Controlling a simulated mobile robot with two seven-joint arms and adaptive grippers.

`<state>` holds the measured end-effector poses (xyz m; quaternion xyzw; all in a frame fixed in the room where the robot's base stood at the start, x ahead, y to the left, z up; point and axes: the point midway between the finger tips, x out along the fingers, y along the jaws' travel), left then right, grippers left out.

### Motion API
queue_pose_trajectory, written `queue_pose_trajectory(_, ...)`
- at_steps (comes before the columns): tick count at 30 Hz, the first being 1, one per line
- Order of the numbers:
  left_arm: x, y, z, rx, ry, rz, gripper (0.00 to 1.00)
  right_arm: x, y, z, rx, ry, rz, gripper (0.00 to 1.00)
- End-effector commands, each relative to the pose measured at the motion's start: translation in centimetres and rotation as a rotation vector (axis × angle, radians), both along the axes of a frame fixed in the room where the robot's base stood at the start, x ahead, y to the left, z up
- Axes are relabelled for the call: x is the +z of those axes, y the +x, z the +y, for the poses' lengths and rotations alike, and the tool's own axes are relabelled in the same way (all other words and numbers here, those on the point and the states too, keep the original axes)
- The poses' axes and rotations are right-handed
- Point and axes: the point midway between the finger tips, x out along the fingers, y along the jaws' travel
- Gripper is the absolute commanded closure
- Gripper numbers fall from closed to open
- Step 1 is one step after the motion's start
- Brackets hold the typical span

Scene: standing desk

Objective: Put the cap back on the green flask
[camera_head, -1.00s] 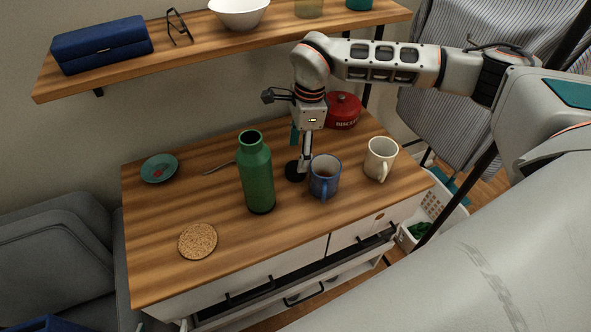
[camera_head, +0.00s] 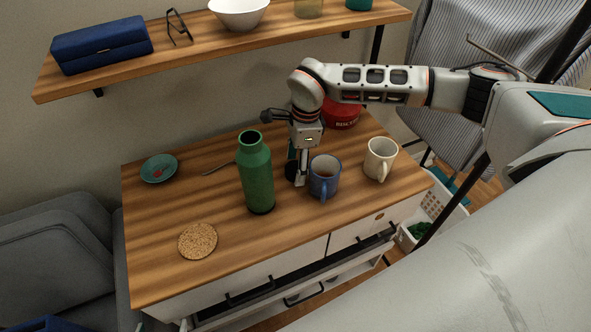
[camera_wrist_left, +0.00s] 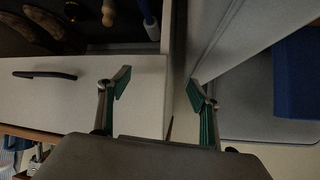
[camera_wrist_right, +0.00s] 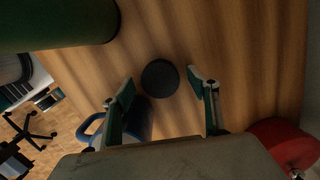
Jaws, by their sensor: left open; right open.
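The green flask (camera_head: 257,178) stands upright on the wooden desk top, its mouth open and dark. It also fills the upper left of the right wrist view (camera_wrist_right: 55,22). A dark round cap (camera_wrist_right: 160,79) lies flat on the desk to the flask's right. In the head view it is mostly hidden by my right gripper (camera_head: 298,172). That gripper points down over the cap, open, with its fingertips (camera_wrist_right: 160,87) on either side of the cap in the picture; contact is not visible. My left gripper (camera_wrist_left: 158,88) is open and empty near a white drawer front, outside the head view.
A blue mug (camera_head: 324,181) stands close to the right gripper, with a cream mug (camera_head: 379,160) beyond it. A red tin (camera_head: 343,113) is behind. A wooden shelf (camera_head: 200,50) hangs above. The front-middle desk is clear.

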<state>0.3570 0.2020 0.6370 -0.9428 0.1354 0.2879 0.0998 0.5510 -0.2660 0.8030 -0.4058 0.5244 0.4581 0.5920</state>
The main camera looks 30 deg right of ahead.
Motion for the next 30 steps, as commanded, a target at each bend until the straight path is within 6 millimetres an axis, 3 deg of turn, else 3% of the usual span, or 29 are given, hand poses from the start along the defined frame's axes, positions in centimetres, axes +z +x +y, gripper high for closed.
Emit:
queue_pose_trajectory(3, 0.0, 0.0, 0.0, 0.000, 0.000, 0.000, 0.37, 0.0, 0.0, 0.0, 0.000, 0.000, 0.000, 0.43)
queue_pose_trajectory(7, 0.0, 0.0, 0.0, 0.000, 0.000, 0.000, 0.37, 0.0, 0.0, 0.0, 0.000, 0.000, 0.000, 0.74)
queue_pose_trajectory(20, 0.0, 0.0, 0.0, 0.000, 0.000, 0.000, 0.37, 0.8, 0.1, 0.0, 0.000, 0.000, -0.003, 0.77)
queue_pose_trajectory(30, 0.3, 0.1, 0.0, 0.001, 0.000, -0.001, 0.37, 7.0, 0.1, 0.0, 0.001, 0.000, -0.004, 0.77)
